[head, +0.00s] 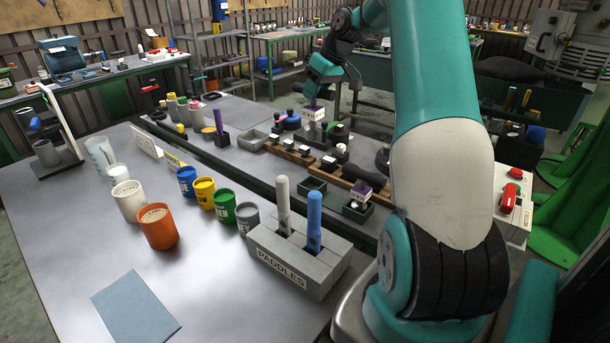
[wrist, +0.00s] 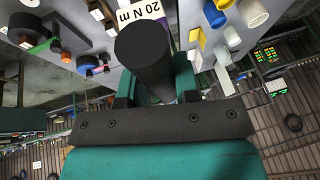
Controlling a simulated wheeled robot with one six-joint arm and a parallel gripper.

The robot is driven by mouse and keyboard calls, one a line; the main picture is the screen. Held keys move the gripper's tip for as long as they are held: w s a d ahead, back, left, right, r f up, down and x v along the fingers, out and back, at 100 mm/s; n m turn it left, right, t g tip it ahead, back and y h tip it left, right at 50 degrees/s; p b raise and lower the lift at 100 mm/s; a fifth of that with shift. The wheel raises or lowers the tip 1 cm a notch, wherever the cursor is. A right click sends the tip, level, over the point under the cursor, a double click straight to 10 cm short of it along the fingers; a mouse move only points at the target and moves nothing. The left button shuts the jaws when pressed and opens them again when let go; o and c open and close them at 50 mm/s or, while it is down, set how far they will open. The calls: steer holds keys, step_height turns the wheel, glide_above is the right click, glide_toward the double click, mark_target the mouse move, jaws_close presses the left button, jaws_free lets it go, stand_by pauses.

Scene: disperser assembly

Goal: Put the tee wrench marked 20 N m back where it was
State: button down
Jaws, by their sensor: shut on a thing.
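My gripper (head: 316,86) is above the far part of the workbench, to the left of my arm in the head view. In the wrist view my gripper (wrist: 153,88) is shut on the black bar of the tee wrench (wrist: 145,55). Its white tag with a purple edge reads "20 N m" (wrist: 140,13). In the head view a white and purple tag (head: 313,113) shows just below the gripper; the wrench's lower part cannot be made out there. Another purple and white tagged piece (head: 361,190) stands at a small dark green tray, its marking too small to read.
A wooden rack (head: 292,152) with several black-topped pieces runs below the gripper. A grey PADDLES block (head: 296,262) and several coloured mugs (head: 204,190) are in front. The near left bench top (head: 75,235) is mostly clear.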

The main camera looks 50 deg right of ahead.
step_height(320, 180, down, 19)
steer(key=p, duration=0.3)
steer(key=shift+f, duration=0.15)
steer(key=c, duration=0.8)
jaws_free()
steer(key=shift+f, duration=0.1)
steer(key=shift+c, duration=0.2)
